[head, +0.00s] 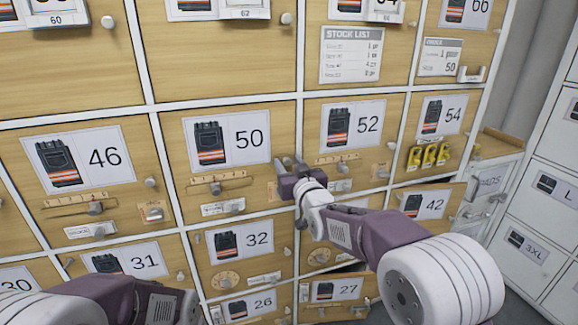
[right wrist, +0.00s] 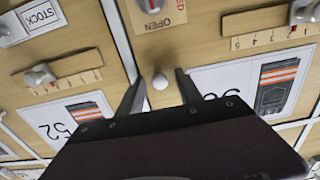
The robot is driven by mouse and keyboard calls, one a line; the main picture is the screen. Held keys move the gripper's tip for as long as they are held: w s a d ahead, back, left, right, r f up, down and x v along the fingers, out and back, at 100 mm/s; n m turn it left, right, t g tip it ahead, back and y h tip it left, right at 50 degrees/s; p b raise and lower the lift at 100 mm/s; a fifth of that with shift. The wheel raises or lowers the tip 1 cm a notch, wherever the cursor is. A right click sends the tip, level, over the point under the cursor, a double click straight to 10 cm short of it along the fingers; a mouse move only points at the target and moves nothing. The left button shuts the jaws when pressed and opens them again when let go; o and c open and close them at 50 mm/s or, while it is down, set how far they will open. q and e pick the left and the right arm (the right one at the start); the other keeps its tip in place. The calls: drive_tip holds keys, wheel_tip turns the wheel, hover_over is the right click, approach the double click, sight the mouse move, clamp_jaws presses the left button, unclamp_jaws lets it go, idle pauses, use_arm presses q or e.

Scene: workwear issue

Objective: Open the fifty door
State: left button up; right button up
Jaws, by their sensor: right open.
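The fifty door (head: 190,165) is a wooden locker door with a label (head: 228,142) showing a dark vest with orange stripes and the number 50. It looks shut, flush with its frame. A slider (head: 217,188) and a nameplate (head: 222,207) sit below the label. My right gripper (head: 286,163) is at the door's right edge, open. The gripper hides this knob in the head view.
A latch plate marked OPEN (right wrist: 152,12) lies close to the knob. Door 52 (head: 345,125) is right beside the gripper. Doors 42 (head: 432,205) and 27 (head: 335,291) stand ajar. Yellow tags (head: 428,156) hang on door 54. White drawers (head: 540,200) stand at the right.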

clamp_jaws()
idle(1.4)
